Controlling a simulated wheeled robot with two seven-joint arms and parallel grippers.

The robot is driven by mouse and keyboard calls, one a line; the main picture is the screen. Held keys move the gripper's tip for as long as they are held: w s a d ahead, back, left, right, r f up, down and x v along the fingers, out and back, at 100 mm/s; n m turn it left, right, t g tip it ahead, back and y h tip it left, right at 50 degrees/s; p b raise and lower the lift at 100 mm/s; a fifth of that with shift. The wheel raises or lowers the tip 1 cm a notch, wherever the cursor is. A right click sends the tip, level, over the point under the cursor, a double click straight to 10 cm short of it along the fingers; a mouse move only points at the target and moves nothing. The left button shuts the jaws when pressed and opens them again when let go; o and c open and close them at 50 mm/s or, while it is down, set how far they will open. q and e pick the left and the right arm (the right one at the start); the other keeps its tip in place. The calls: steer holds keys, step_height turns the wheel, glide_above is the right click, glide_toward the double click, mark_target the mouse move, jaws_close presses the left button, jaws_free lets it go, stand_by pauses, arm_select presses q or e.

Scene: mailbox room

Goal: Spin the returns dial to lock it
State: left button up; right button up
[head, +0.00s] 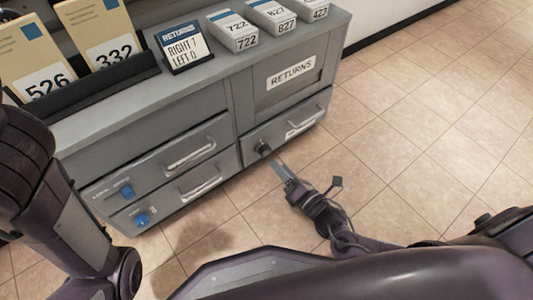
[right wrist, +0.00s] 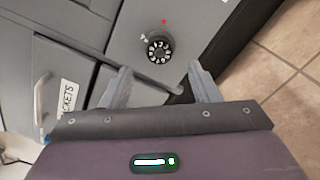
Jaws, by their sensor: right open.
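The returns dial (head: 263,148) is a small black knob on the grey drawer front below the RETURNS label. In the right wrist view the dial (right wrist: 158,48) has white digits around its face, and a red mark sits above it on the panel. My right gripper (head: 284,173) is just in front of and below the dial, apart from it. In the right wrist view the right gripper (right wrist: 163,86) has its two fingers spread and empty, with the dial beyond the tips. My left arm shows at the left of the head view, but its gripper is out of sight.
The RETURNS drawer handle (head: 304,125) is right of the dial. A sign (head: 183,47) on the cabinet top reads "RIGHT 7 LEFT 0". Envelopes (head: 110,35) stand in a black rack, beside numbered boxes (head: 232,30). Blue-tagged drawers (head: 142,218) are at left; tiled floor is clear at right.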

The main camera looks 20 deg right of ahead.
mark_target(267, 152)
steer(key=b+x, duration=0.3)
steer(key=x, duration=0.2)
steer(key=shift+w+f, duration=0.1)
steer(key=shift+f, duration=0.05)
steer(key=shift+w+a, duration=0.2)
steer(key=shift+w, duration=0.2)
steer(key=shift+c, duration=0.5)
steer(key=c, duration=0.9)
steer(key=shift+r, duration=0.25)
